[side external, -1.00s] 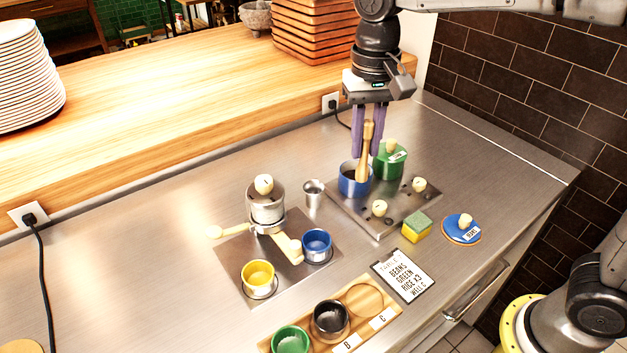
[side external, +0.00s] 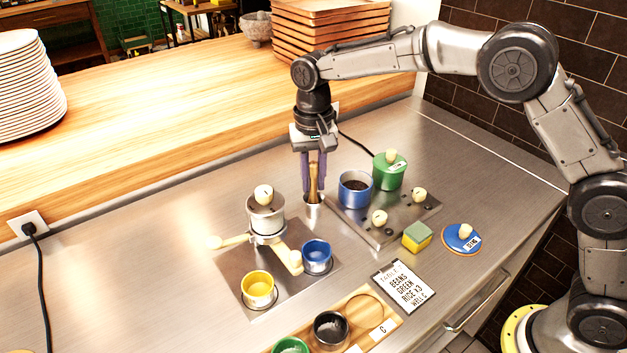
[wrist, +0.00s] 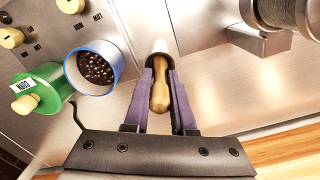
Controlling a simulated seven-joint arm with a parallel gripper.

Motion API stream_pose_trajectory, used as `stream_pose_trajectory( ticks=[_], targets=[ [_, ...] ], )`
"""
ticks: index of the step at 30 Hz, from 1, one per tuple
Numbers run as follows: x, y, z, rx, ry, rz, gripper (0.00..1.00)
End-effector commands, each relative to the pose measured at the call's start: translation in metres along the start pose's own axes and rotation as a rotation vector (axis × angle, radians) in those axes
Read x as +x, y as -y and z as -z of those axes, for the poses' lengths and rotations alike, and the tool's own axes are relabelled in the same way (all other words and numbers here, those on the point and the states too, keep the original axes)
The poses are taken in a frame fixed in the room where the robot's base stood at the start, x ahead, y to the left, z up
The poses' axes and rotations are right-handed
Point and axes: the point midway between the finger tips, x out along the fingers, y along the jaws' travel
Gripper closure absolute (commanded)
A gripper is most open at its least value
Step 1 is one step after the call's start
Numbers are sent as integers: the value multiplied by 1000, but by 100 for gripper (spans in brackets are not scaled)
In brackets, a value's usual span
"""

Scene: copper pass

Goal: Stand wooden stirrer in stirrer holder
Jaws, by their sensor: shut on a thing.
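The wooden stirrer (side external: 314,184) is upright between the purple fingers of my gripper (side external: 313,186), which is shut on it. In the wrist view the stirrer's rounded end (wrist: 160,97) shows between the fingers (wrist: 160,92). The stirrer holder, a small metal cup (side external: 313,211), stands on the steel counter directly below the fingers. The stirrer's lower end is at or inside the cup's mouth; its tip is hidden. In the wrist view the holder (wrist: 158,46) lies just beyond the fingertips.
A blue pot of dark beans (side external: 355,190) and a green lidded pot (side external: 388,172) stand close on the right. A metal pot with a wooden knob (side external: 266,214) is close on the left. Blue (side external: 317,256) and yellow (side external: 258,288) cups stand in front.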

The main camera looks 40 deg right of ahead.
Motion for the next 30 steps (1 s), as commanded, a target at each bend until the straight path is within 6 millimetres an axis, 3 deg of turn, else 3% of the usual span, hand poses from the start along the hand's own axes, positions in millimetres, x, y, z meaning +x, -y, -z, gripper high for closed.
stream_pose_trajectory(
  ticks=[14,15,19,30],
  targets=[
    [11,0,0,0,0,0,100],
    [11,0,0,0,-1,1,69],
    [11,0,0,0,0,0,46],
    [6,0,0,0,-1,1,46]
  ],
)
